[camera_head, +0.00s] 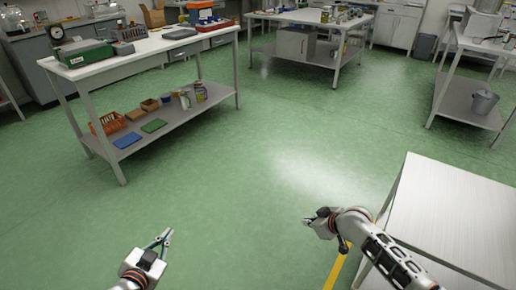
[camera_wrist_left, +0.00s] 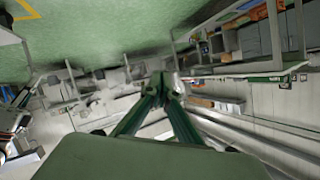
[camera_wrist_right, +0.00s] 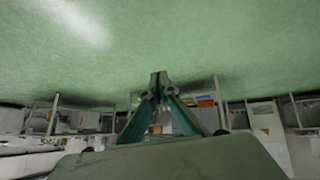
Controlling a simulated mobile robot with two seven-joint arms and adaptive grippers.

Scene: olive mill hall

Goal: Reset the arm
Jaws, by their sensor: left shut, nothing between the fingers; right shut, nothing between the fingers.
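My left gripper (camera_head: 164,237) is low in the head view, left of centre, above the green floor. Its fingers meet at the tips in the left wrist view (camera_wrist_left: 167,82), with nothing between them. My right gripper (camera_head: 307,220) is right of centre in the head view, its arm coming in from the lower right and bent to the left. In the right wrist view its fingertips (camera_wrist_right: 159,76) are together and hold nothing. Both grippers are in free air and apart from each other.
A bare metal table (camera_head: 455,215) stands close to my right arm. A white two-level workbench (camera_head: 140,55) with a green box, baskets and jars is at the left. Another bench (camera_head: 310,16) and a shelf with a bucket (camera_head: 484,102) stand further back. Open green floor (camera_head: 240,160) lies between.

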